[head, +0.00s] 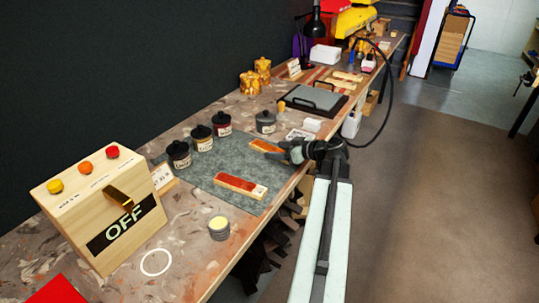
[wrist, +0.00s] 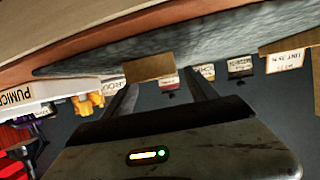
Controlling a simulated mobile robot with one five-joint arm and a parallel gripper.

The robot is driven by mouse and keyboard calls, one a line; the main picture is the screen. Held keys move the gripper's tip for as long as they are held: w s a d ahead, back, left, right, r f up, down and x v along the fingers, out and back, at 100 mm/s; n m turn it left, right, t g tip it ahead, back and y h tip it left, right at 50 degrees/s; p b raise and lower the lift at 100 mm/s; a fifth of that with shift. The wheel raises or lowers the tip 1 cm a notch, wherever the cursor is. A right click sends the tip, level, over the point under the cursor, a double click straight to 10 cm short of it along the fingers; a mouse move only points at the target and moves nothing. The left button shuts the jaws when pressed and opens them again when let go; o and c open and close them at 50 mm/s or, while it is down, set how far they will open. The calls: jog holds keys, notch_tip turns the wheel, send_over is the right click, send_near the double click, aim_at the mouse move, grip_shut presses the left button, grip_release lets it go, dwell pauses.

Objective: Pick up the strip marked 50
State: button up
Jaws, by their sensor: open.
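Two orange-red strips with pale ends lie on the grey mat (head: 212,172) in the head view. The nearer strip (head: 240,186) is clear of my gripper. The farther strip (head: 265,146) lies just left of my gripper (head: 290,155), which is at the bench's front edge. The marks on both are too small to read, so I cannot tell which is 50. In the wrist view, which appears upside down, my gripper (wrist: 158,82) has its fingers apart. A brown strip end (wrist: 150,68) shows between or just beyond the fingertips; I cannot tell whether they touch it.
Several lidded jars (head: 202,139) stand along the mat's back edge, and a grey jar (head: 265,122) stands beyond it. A wooden box (head: 104,208) marked OFF is at the near left. A small round tin (head: 219,228) stands near the front edge. Open floor (head: 420,220) lies right.

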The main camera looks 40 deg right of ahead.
jog(key=shift+x, duration=0.95)
jog(key=shift+s, duration=0.1)
grip_shut()
notch_tip(320, 180, up, 10)
jog(key=p, duration=1)
jog(key=shift+r, duration=0.15)
